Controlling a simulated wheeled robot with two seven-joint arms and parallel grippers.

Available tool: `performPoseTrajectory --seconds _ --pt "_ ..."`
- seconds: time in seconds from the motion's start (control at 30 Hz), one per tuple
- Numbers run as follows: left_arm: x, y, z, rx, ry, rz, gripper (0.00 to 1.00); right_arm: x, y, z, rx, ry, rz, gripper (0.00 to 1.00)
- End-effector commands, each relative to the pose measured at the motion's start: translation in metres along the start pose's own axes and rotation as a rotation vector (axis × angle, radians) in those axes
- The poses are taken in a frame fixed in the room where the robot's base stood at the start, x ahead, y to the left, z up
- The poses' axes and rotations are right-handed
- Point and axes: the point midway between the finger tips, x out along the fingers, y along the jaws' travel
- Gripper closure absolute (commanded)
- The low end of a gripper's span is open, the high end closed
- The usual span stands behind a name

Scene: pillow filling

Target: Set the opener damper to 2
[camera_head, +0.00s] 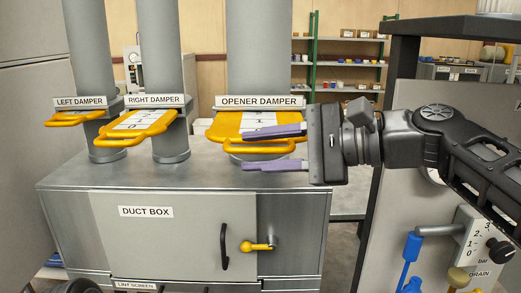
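The opener damper (225,122) is an orange plate with a white number scale, set in the right-hand grey pipe under the "OPENER DAMPER" label (259,102). Its front end is a rounded orange handle (240,149). My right gripper (262,150) comes in from the right with its two purple fingers apart, one over the plate's front and one below the handle. The handle shows between the fingers; I cannot tell whether they touch it. The fingers cover part of the scale, so its setting cannot be read.
The left damper (75,118) and right damper (140,126) stick out of the other pipes. All pipes stand on the metal duct box (180,235), which has a black handle and an orange latch (258,246). A grey panel with a blue lever (412,245) stands at right.

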Motion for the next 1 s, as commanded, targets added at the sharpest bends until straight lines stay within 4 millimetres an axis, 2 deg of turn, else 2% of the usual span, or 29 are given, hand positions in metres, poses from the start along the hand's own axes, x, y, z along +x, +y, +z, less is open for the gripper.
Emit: performPoseTrajectory --seconds 0.17,0.6,0.73,1.0 --pt "0.003 -0.001 0.000 0.000 0.001 0.001 1.00 -0.009 0.000 -0.001 0.000 0.001 -0.002 0.67" --pt "0.013 -0.004 -0.002 0.003 0.004 0.005 1.00 -0.072 0.001 -0.001 0.000 0.002 -0.001 0.67" --pt "0.013 -0.004 -0.002 0.004 0.004 0.005 1.00 -0.078 0.000 -0.001 0.001 0.001 -0.001 0.67" --pt "0.013 -0.004 -0.002 0.003 0.004 0.005 1.00 -0.078 0.000 0.000 0.000 0.000 0.000 0.67"
